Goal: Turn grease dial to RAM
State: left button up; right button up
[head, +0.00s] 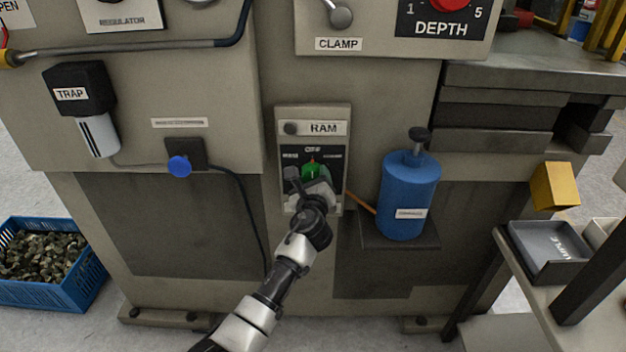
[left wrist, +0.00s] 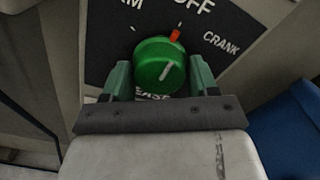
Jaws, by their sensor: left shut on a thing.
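Part of a word ending in AM is at the upper left, CRANK at the right, and part of GREASE is below, partly hidden. My left gripper (head: 312,188) is at the dial; in the left wrist view its fingers (left wrist: 160,78) are on both sides of it, shut on it. My right gripper is not in view.
A blue bottle (head: 408,196) stands on a shelf just right of the dial panel. A black trap (head: 78,90) and a blue knob (head: 179,166) are at the left. A blue crate (head: 88,284) is on the floor. A grey tray (head: 547,268) is at the right.

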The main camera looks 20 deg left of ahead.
pick_arm(q)
jog(key=shift+n, duration=0.3)
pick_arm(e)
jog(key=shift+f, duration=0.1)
pick_arm(q)
jog(key=shift+n+b, duration=2.3)
jog(key=shift+n, duration=3.5)
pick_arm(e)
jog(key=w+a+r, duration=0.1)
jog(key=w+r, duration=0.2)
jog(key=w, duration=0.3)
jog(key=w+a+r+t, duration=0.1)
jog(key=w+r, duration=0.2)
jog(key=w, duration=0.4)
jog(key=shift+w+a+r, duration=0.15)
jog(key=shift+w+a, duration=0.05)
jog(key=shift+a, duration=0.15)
pick_arm(q)
jog(key=o, duration=0.9)
